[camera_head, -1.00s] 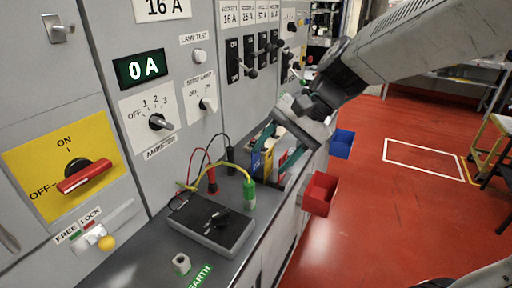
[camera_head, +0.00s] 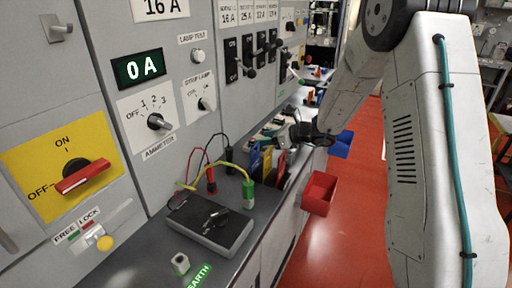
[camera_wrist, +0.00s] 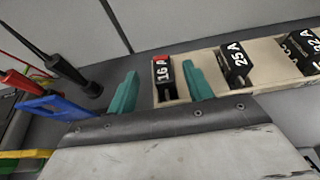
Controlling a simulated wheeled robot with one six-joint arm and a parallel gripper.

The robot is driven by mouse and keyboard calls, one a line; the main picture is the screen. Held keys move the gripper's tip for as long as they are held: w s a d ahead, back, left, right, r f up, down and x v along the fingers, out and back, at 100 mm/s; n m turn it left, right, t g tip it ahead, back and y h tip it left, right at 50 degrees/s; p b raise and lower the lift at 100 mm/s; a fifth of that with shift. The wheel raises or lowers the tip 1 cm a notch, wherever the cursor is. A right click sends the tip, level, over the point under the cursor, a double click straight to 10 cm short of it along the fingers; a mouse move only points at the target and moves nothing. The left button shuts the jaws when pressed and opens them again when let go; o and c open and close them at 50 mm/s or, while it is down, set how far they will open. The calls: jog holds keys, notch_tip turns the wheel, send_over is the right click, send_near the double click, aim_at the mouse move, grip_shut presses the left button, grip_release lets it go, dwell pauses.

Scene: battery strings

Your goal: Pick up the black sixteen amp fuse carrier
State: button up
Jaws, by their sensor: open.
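The black sixteen amp fuse carrier (camera_wrist: 162,71), with a white 16 A label and a red mark, stands in the first pocket of a beige holder (camera_wrist: 205,61) in the wrist view. My gripper (camera_wrist: 160,72) is open, its teal fingers to the left and right of the carrier in that picture. I cannot tell whether either finger touches it. Black carriers marked 25 A (camera_wrist: 235,65) and 32 A (camera_wrist: 301,50) stand further right in the holder. In the head view, my gripper's wrist end (camera_head: 302,134) is low over the bench and hides much of the holder.
A red bin (camera_head: 319,193) and a blue bin (camera_head: 342,142) hang at the bench's front edge. A grey test box (camera_head: 211,226) with red, black and green-yellow leads lies nearer on the bench. The switch panel (camera_head: 105,60) rises behind. Blue and red items stand beside my gripper.

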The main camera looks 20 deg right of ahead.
jog(key=x, duration=0.7)
jog(key=shift+w+f, duration=0.15)
jog(key=shift+w, duration=0.05)
grip_shut()
